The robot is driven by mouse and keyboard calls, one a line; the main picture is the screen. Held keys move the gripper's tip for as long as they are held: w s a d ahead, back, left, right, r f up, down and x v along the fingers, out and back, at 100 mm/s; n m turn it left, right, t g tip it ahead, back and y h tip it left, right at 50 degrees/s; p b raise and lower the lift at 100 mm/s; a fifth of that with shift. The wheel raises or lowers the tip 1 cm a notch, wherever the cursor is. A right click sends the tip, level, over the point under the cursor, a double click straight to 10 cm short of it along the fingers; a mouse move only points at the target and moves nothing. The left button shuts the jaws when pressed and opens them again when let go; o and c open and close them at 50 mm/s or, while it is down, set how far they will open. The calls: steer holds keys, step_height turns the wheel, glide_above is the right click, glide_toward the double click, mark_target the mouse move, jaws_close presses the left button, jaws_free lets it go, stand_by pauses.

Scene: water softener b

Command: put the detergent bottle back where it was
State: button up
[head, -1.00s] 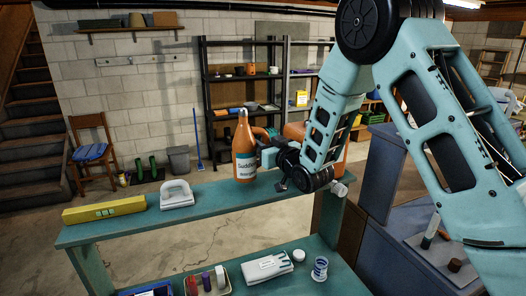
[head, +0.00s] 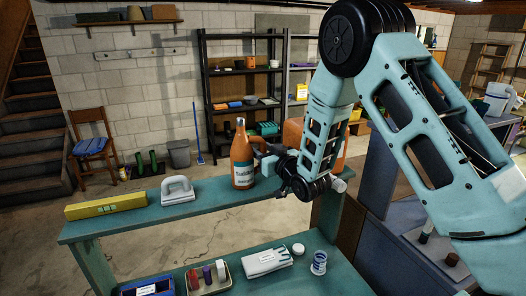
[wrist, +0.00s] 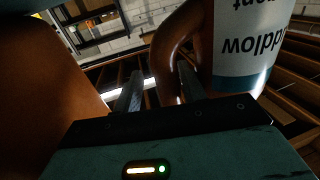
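The orange detergent bottle (head: 242,162) with a white and blue label stands upright on the teal upper shelf (head: 215,203), right of the white iron-shaped object. Its base appears to rest on the shelf. My gripper (head: 262,157) is at the bottle's right side, at its handle. In the wrist view, the bottle (wrist: 245,45) is at upper right and its handle loop passes between the two fingers of my gripper (wrist: 160,88). A gap shows between the left finger and the handle, so the fingers look open around it.
A white iron-shaped object (head: 178,190) and a yellow box (head: 105,205) stand left on the shelf. A large orange container (head: 295,134) is partly hidden behind my arm. Below are a tray (head: 208,290), white gloves (head: 266,262) and a cup (head: 318,263). Free shelf lies between bottle and white object.

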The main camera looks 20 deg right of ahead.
steer(key=shift+r, duration=0.15)
steer(key=b+v, duration=0.5)
steer(key=v, duration=0.6)
steer(key=s+a+f+n+g, duration=0.2)
steer(key=s+a+f+g, duration=0.3)
steer(key=s+a+g, duration=0.65)
steer(key=s+a+n+g+h, duration=0.3)
steer(key=s+g, duration=0.3)
steer(key=s, duration=1.5)
steer(key=shift+s+a+r, duration=0.2)
steer(key=shift+s, duration=0.2)
